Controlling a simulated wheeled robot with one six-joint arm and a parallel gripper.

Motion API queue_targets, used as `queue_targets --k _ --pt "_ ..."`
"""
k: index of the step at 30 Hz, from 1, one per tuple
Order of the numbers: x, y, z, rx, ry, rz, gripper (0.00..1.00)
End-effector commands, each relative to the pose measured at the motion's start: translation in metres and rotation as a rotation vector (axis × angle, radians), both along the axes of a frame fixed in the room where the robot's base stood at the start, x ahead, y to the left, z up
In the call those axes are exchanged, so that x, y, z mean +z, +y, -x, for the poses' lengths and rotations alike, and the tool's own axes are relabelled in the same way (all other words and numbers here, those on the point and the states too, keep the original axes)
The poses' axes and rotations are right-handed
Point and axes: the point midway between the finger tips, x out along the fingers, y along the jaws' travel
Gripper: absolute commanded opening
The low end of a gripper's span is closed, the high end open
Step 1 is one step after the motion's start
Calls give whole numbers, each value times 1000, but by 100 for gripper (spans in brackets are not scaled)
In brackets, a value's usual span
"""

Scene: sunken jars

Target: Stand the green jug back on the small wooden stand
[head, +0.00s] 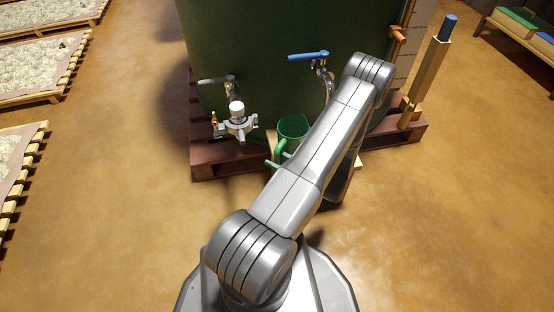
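The green jug (291,131) shows beside my arm, in front of the large dark green tank. Its open top faces up, and a green bar like a handle (279,162) points to the lower left. Part of the jug is hidden by my arm. Pale wood, probably the small wooden stand (271,146), shows at the jug's left edge, and more pale wood shows right of my arm. I cannot tell whether the jug rests on it. My gripper is hidden behind my own arm, so its hold on anything does not show.
The tank (245,45) stands on a reddish pallet (215,165). A blue-handled tap (308,56) and a grey valve with a white cap (237,121) stick out from it. A wooden post (427,75) rises at right. Pale-filled trays line the left; the floor between is clear.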

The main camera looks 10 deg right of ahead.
Motion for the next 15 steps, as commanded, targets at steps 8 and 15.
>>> queue_targets --k 8,15 --pt "1 -37 33 -7 0 0 39" --pt "1 -69 64 -5 1 -1 39"
